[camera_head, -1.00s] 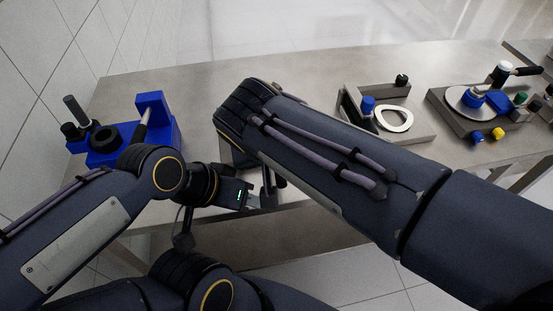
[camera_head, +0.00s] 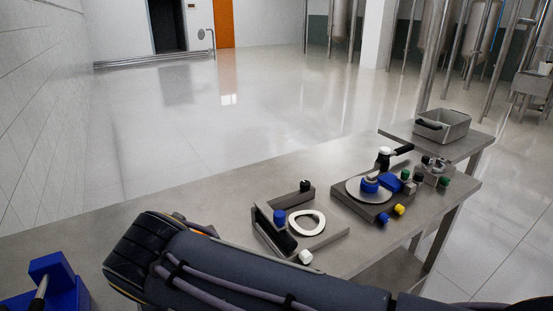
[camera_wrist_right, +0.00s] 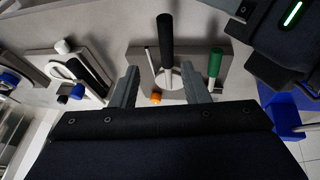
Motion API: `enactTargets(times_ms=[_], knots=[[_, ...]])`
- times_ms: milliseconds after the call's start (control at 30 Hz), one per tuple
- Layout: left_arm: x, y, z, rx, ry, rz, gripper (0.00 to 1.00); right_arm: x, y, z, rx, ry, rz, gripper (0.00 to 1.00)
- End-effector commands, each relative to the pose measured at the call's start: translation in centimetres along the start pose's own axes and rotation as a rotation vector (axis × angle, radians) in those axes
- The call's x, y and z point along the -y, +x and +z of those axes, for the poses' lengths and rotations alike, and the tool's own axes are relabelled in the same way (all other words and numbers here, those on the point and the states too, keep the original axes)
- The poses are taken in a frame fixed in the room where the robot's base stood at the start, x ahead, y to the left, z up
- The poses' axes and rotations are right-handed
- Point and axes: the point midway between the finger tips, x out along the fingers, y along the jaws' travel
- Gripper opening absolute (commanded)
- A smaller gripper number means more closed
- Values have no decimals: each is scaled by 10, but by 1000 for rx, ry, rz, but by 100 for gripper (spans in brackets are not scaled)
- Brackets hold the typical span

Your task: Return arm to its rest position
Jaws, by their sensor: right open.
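My right arm (camera_head: 240,275) reaches across the bottom of the head view from the lower right. Its gripper is hidden there. In the right wrist view my right gripper (camera_wrist_right: 160,68) is open, with its two grey fingers apart and nothing between them. Beyond the fingers is a grey metal holder (camera_wrist_right: 140,62) with a black-handled tool (camera_wrist_right: 166,42) and a green-handled tool (camera_wrist_right: 214,66). A dark part of my own arm with a green light (camera_wrist_right: 291,13) fills the upper right corner of the wrist view. No left gripper fingers show in either view.
The steel table (camera_head: 330,155) carries a bracket with a white ring (camera_head: 306,222), a disc device (camera_head: 366,190) and small coloured knobs. A blue fixture (camera_head: 48,285) is at the lower left. A metal tray (camera_head: 441,126) stands at the back right. The table's middle is clear.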

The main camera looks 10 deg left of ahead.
Motion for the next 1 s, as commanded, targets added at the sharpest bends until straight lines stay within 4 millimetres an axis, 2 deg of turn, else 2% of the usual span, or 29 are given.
enactTargets(times_ms=[33,67,167,200,267,300,433,533,600,700,833,1000], knots=[[-1,-3,-1,0,0,0,41,-22,-3,0,11,32,-17,41],[-2,-4,-2,0,0,0,41,-37,-4,2,21,52,-31,41],[-4,-9,-5,0,0,0,41,-100,-8,18,51,142,-95,41],[-6,-12,-6,0,0,0,41,-128,-9,30,61,187,-126,41],[-7,-16,-8,0,0,0,41,-168,-12,54,67,258,-171,41],[-8,-18,-9,0,0,0,41,-192,-15,72,65,308,-200,41],[-12,-26,-13,0,0,0,41,-245,-23,137,30,466,-264,41],[-15,-32,-16,0,0,0,41,-266,-28,188,-17,584,-281,41],[-16,-36,-18,0,0,0,41,-270,-30,218,-52,658,-278,41],[-18,-39,-20,0,0,0,41,-269,-29,250,-97,744,-259,41],[-19,-42,-21,0,0,0,41,-264,-26,272,-135,809,-232,41],[-19,-42,-21,0,0,0,41,-261,-24,281,-149,833,-219,41]])
